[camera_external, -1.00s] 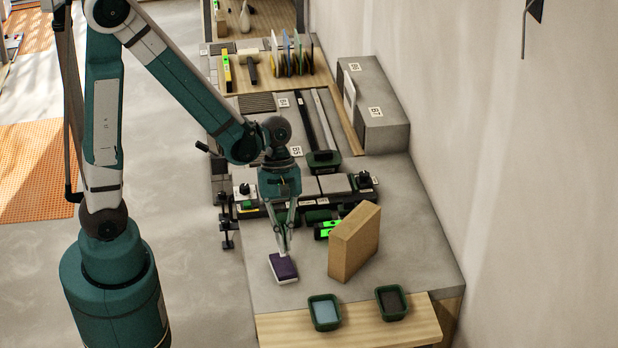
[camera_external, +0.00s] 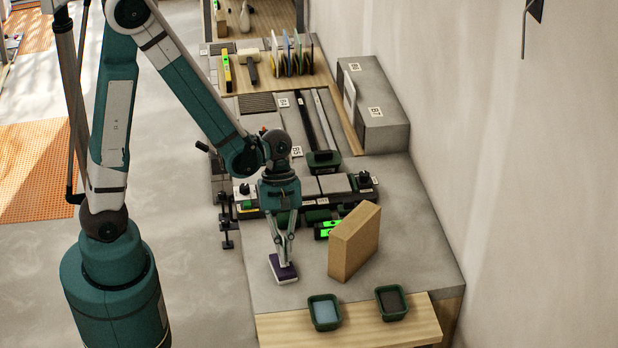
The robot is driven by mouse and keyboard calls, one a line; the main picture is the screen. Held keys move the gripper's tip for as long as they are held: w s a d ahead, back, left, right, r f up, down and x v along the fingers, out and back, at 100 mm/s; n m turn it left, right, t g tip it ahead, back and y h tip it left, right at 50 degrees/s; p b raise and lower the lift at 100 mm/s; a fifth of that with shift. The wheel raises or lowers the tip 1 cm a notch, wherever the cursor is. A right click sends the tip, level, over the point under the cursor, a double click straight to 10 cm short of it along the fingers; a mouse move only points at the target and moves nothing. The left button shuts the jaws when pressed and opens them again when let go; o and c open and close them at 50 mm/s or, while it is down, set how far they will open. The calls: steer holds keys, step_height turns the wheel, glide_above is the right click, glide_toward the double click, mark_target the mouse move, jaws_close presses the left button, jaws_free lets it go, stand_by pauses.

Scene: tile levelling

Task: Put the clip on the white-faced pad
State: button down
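A dark purple pad (camera_external: 289,274) with a white lower edge lies on the grey bench top, near its front left edge. My gripper (camera_external: 284,262) points down over it, and its fingertips are at or just above the pad's top. The fingers come close together at their tips. A small pale spot shows there, too small to tell whether it is a clip or the fingertips. I cannot make out a clip for certain, and the gripper hides part of the pad's top.
A tan block (camera_external: 353,243) stands upright just right of my gripper. Two green trays, one with blue content (camera_external: 325,313) and one with dark content (camera_external: 392,303), sit at the front on wood. A row of grey tiles (camera_external: 333,184) lies behind. The bench's right side is clear.

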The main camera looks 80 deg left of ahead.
steer(key=shift+f, duration=0.2)
steer(key=c, duration=2.7)
jaws_free()
steer(key=shift+r, duration=0.2)
steer(key=shift+p+v, duration=0.65)
steer(key=shift+v, duration=5.35)
steer(key=shift+r, duration=0.1)
steer(key=s+d+r+m+t+y, duration=0.1)
steer(key=s+r+m+t, duration=0.1)
steer(key=r+m, duration=0.2)
steer(key=s+d+r+m+t+y, duration=0.2)
steer(key=r+m, duration=0.3)
steer(key=m, duration=0.3)
steer(key=s+d+r+m+t+y, duration=0.1)
steer(key=s+r+m+t, duration=0.1)
steer(key=r+m, duration=0.3)
steer(key=shift+s+d+r+m+t, duration=0.25)
steer(key=shift+s+m+t, duration=0.15)
steer(key=shift+m+t, duration=0.15)
